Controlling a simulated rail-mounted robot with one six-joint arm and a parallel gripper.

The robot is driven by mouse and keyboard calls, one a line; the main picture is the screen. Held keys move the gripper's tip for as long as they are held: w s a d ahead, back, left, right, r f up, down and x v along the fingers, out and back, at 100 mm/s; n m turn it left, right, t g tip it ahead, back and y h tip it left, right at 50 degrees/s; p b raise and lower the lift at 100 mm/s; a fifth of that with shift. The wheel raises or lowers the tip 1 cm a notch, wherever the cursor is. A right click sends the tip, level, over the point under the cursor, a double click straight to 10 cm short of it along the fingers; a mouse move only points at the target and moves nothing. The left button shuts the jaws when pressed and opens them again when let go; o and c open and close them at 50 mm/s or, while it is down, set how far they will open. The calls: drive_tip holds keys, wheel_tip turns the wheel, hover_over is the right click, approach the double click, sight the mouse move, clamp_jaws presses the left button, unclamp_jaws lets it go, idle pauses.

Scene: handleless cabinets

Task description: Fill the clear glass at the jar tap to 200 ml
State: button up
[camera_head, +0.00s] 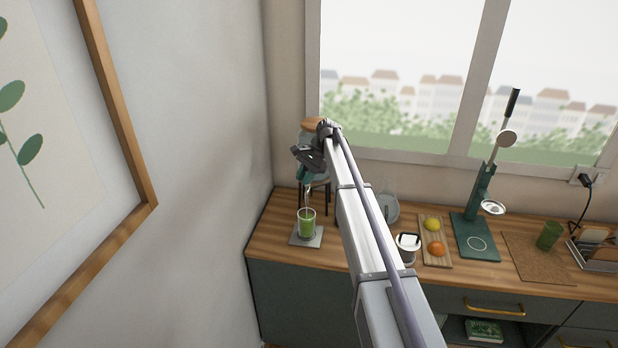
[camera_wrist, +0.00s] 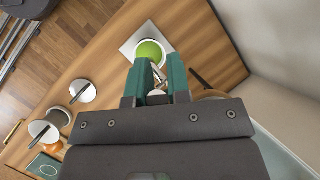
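The clear glass (camera_head: 307,225) holds green liquid, with a clear band below its rim, and stands upright on a square grey plate (camera_head: 317,241). It shows from above in the wrist view (camera_wrist: 150,50). The jar (camera_head: 309,140), with a wooden lid, stands on a dark stand behind, largely hidden by my arm. My gripper (camera_head: 304,174) is above the glass at the jar's front. In the wrist view its green fingers (camera_wrist: 160,75) are apart, with a small metallic part (camera_wrist: 158,93), likely the tap, between them. I cannot tell whether they press on it. Volume marks are not readable.
To the right on the wooden counter (camera_head: 270,240) are a white canister (camera_head: 408,246), a board with a lemon (camera_head: 432,224) and an orange (camera_head: 436,249), a green stand (camera_head: 478,238), and a green glass (camera_head: 549,235) on a cork mat (camera_head: 530,262). A wall bounds the left.

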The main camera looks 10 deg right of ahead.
drive_tip(key=o, duration=0.4)
drive_tip(key=p+v, duration=0.9)
drive_tip(key=v, duration=0.1)
drive_tip(key=shift+d+r, duration=0.2)
drive_tip(key=shift+r, duration=0.15)
drive_tip(key=shift+c, duration=0.3)
